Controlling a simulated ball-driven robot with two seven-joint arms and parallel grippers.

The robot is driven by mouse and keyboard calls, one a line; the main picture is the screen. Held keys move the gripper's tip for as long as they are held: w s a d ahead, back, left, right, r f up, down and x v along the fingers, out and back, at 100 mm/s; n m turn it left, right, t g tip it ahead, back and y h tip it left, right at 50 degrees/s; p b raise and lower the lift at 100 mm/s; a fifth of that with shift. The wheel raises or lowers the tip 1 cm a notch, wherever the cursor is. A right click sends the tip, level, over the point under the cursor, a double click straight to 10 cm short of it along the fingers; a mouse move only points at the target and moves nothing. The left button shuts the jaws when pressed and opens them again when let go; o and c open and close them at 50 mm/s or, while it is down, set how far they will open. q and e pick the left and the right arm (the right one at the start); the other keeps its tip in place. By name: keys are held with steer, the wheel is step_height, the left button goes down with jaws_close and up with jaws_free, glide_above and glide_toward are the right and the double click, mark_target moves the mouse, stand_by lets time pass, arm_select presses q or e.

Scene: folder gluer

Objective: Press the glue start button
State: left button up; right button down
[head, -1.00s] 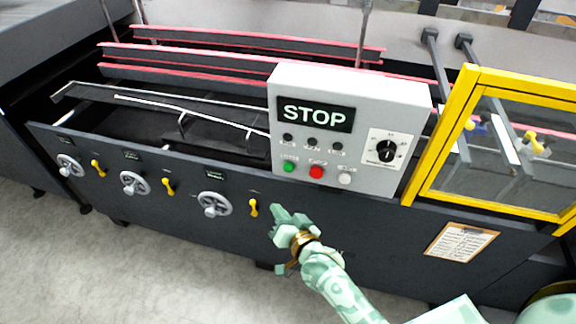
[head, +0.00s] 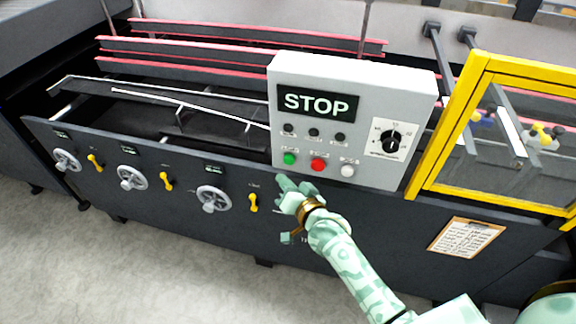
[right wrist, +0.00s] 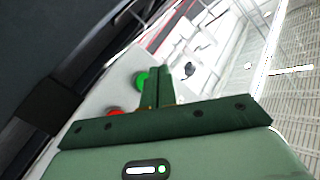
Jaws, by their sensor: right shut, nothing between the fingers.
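The grey control box (head: 375,95) carries a black STOP display (head: 318,103). Along its lower edge are a green button (head: 290,158), a red button (head: 318,165) and a white button (head: 348,171). The small labels are too blurred to read. My right gripper (head: 282,180) is shut and empty, just below the green button in the head view. In the right wrist view its closed fingers (right wrist: 158,80) point at the box, with the green button (right wrist: 142,81) beside their tips and the red button (right wrist: 114,112) lower left. I cannot tell whether they touch. My left gripper is out of view.
A black rotary dial (head: 390,141) sits on the box's right side. Handwheels (head: 212,199) and yellow levers (head: 253,203) line the dark front panel. A yellow-framed guard (head: 455,125) stands right of the box. A clipboard (head: 466,237) hangs below it.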

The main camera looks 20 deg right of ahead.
mark_target(289, 160)
steer(key=shift+w+d, duration=0.45)
steer(key=shift+w, duration=0.25)
steer(key=shift+w+d, duration=0.4)
steer(key=shift+w, duration=0.25)
stand_by(1.1)
steer(key=shift+w+d, duration=0.25)
steer(key=shift+w, duration=0.1)
steer(key=shift+w+d+r, duration=0.1)
steer(key=shift+w+d, duration=0.15)
steer(key=shift+w, duration=0.15)
stand_by(0.7)
stand_by(0.3)
steer(key=shift+s+a+p, duration=0.5)
steer(key=shift+s, duration=0.3)
